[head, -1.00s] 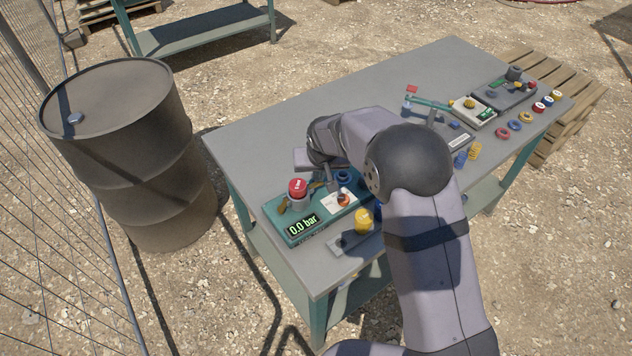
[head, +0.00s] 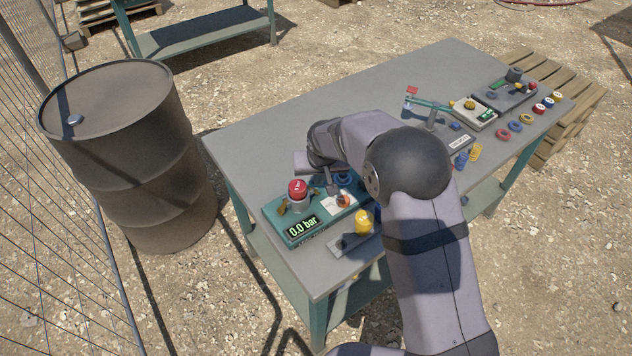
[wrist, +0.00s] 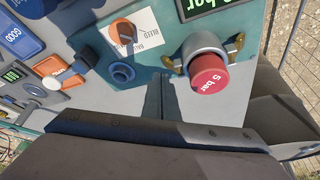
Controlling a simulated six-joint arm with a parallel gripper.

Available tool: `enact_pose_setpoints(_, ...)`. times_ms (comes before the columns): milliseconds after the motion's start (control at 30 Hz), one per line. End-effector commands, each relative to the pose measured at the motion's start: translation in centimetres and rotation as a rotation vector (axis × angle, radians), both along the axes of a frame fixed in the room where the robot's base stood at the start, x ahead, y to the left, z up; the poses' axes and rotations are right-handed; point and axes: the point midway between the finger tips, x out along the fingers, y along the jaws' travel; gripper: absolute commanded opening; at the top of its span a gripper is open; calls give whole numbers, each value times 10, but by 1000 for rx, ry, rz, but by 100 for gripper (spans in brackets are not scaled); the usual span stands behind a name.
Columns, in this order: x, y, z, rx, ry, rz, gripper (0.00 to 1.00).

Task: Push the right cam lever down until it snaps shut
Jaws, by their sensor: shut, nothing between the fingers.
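The red cap marked "5 bar" (head: 298,188) sits upright in a grey collar on the teal test box (head: 274,219). Two brass cam levers stick out from the collar's sides. The right lever (head: 316,187) shows on the cap's left in the wrist view (wrist: 172,64); the left lever (head: 284,206) shows on its right (wrist: 235,43). My gripper (head: 331,187) is shut and empty, its fingertips just right of the cap, close to the right lever. I cannot tell whether they touch it. In the wrist view the fingers (wrist: 164,85) are partly in shadow.
The box has a 0.0 bar display (head: 302,227), an orange knob (head: 344,200) and a blue fitting (head: 343,180). A yellow-capped piece (head: 363,222) stands in front. Other devices and coloured rings line the table's right side. The table's back left is clear; a drum (head: 120,150) stands left.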

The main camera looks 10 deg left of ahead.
Motion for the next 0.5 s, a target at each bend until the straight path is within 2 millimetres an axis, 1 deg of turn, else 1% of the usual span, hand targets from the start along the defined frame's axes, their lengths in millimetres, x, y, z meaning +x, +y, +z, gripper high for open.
enact_pose_setpoints(267,0,0,1,0,0,0,0)
enact_pose_setpoints(500,0,0,12,0,0,0,0)
